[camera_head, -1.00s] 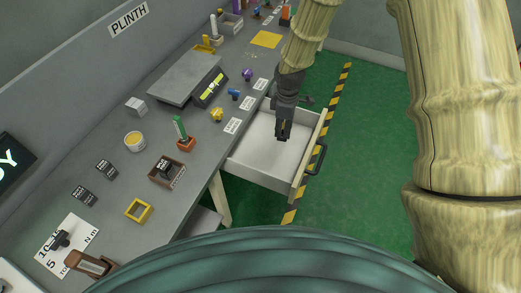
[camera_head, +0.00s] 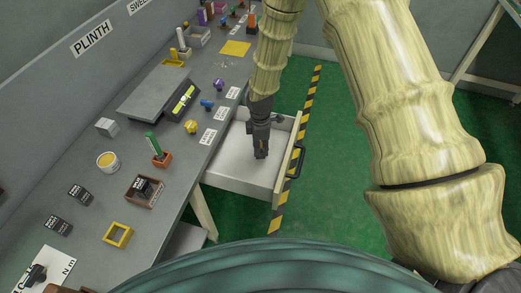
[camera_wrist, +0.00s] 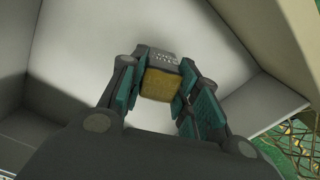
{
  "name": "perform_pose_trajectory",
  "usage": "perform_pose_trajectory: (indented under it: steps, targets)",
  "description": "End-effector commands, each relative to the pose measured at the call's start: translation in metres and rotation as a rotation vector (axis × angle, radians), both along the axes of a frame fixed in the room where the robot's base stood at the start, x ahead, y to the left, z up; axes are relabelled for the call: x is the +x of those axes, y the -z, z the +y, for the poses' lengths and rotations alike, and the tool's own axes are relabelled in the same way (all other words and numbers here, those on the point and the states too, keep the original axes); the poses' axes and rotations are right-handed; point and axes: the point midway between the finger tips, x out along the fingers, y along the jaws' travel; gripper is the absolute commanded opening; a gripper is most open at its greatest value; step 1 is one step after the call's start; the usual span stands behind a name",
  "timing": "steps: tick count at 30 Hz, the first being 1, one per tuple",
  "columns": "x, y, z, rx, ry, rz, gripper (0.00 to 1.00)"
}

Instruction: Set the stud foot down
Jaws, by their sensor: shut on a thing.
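My gripper (camera_head: 262,156) reaches down into the open drawer (camera_head: 237,186) under the bench. In the wrist view my gripper's teal-padded fingers (camera_wrist: 158,98) are closed on a small dark block, which I take as the stud foot (camera_wrist: 160,80). It has a tan-brown face towards the camera and pale lettering on its dark far side, too small to read surely. Pale drawer floor (camera_wrist: 100,25) shows behind it. I cannot tell whether the block touches that floor. In the head view the block is hidden or too small to make out.
Drawer walls surround my gripper, with a dark handle (camera_head: 297,161) on the front. The drawer floor around the block looks clear.

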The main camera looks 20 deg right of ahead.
Motion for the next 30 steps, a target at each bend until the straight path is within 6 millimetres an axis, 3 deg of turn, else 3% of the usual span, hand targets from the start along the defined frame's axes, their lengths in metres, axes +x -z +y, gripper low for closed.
perform_pose_trajectory:
  steps: [6, 17, 18, 21, 30]
  targets:
    - [-0.001, 0.023, 0.0, -0.001, -0.001, 0.001, 0.07]
    - [-0.001, 0.026, 0.0, 0.0, 0.0, 0.001, 0.07]
    - [-0.001, 0.026, 0.0, 0.0, 0.0, 0.001, 0.35]
    - [-0.001, 0.026, 0.0, 0.0, 0.0, 0.001, 0.53]
    - [-0.001, 0.025, 0.0, 0.0, 0.0, 0.001, 0.53]
